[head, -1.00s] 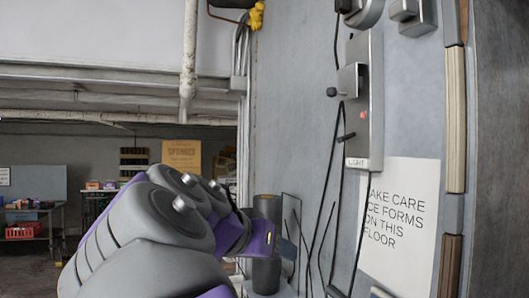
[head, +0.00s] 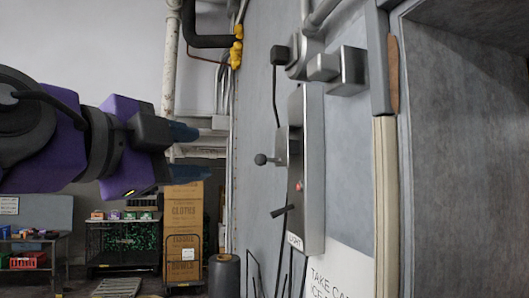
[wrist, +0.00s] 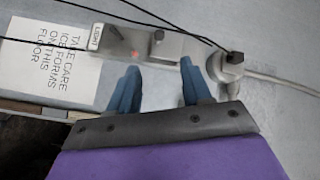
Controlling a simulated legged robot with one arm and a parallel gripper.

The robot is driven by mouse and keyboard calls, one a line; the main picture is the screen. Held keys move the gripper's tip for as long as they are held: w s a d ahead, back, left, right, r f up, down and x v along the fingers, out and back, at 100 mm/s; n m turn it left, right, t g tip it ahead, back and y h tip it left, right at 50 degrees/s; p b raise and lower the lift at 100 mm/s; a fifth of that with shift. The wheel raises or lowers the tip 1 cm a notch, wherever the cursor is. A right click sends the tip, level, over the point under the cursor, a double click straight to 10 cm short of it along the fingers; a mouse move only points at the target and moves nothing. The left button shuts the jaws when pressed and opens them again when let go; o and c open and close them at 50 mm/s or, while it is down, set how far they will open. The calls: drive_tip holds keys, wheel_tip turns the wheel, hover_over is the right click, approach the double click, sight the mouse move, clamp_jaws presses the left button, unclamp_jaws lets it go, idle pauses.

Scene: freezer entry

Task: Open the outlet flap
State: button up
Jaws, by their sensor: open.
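A grey wall fitting (head: 324,67) with a squared plate (head: 350,70) sits above the switch panel in the head view. I take it for the outlet and its flap, but cannot tell whether the flap is fully closed. A grey fitting also shows in the wrist view (wrist: 232,66), beside the right finger and partly hidden. My gripper (head: 190,153) is open and empty, at left in the head view, pointing right toward the wall. In the wrist view its two blue fingers (wrist: 160,88) are spread in front of the wall, beside the panel's end. I see no clear contact.
The switch panel (head: 311,170) has protruding levers, a red button and a LIGHT label. Black cables hang by it. A warning sign (head: 338,272) is below and a doorway edge (head: 386,180) to the right. Cartons (head: 184,230) and a cart (head: 122,240) stand behind left.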

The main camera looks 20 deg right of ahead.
approach(256, 159)
drive_tip(key=x, duration=0.8)
drive_tip(key=s+d+b+x, duration=0.1)
drive_tip(key=x, duration=0.3)
drive_tip(key=shift+w+a, duration=0.15)
drive_tip(key=shift+a, duration=1.1)
drive_tip(key=shift+c, duration=0.2)
drive_tip(key=shift+a, duration=0.2)
drive_tip(key=shift+c, duration=0.7)
drive_tip(key=shift+d, duration=0.5)
drive_tip(key=c, duration=0.5)
drive_tip(key=shift+d, duration=0.25)
clamp_jaws()
